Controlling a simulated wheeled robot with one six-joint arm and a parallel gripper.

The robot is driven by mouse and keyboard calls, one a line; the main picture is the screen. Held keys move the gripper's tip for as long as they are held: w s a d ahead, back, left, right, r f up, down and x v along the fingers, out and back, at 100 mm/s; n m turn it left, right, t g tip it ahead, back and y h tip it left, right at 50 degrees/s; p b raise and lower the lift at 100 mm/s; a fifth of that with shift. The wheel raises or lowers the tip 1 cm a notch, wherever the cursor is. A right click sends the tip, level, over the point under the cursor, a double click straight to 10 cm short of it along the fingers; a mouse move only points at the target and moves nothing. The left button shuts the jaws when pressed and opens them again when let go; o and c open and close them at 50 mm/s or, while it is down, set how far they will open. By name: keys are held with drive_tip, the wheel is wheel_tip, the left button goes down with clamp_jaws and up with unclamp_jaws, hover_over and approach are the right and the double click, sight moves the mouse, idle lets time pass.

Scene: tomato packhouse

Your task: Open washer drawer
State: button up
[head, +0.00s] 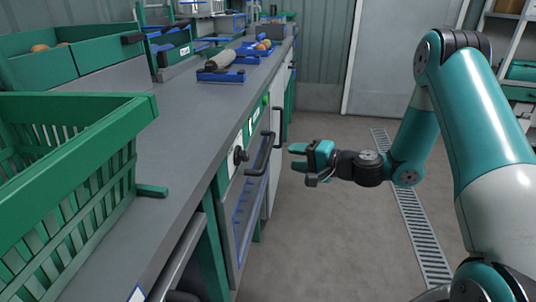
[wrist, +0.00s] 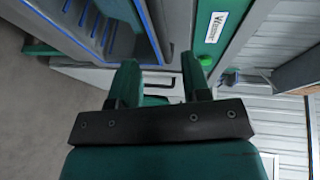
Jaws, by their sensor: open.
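The washer front (head: 228,190) is set under the grey counter, with a dark knob and a green light. A dark bar handle (head: 264,155) stands on its front, above a panel with blue slats (head: 243,222). The front looks flush with the counter side. My gripper (head: 297,157) is open and empty, a little right of the bar handle and apart from it. In the wrist view my two green fingers (wrist: 160,70) are spread. Beyond them are the white washer label (wrist: 217,27) and a green button (wrist: 207,59). The handle is not clearly seen there.
A green crate (head: 75,185) stands on the near counter (head: 195,125), with another green bin (head: 75,55) behind. A blue tray (head: 221,75) lies farther along. The floor (head: 320,225) right of the counter is clear, with a drain grate (head: 420,225).

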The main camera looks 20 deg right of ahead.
sight(268, 149)
drive_tip(key=x, duration=0.9)
drive_tip(key=shift+w+a, duration=0.2)
clamp_jaws()
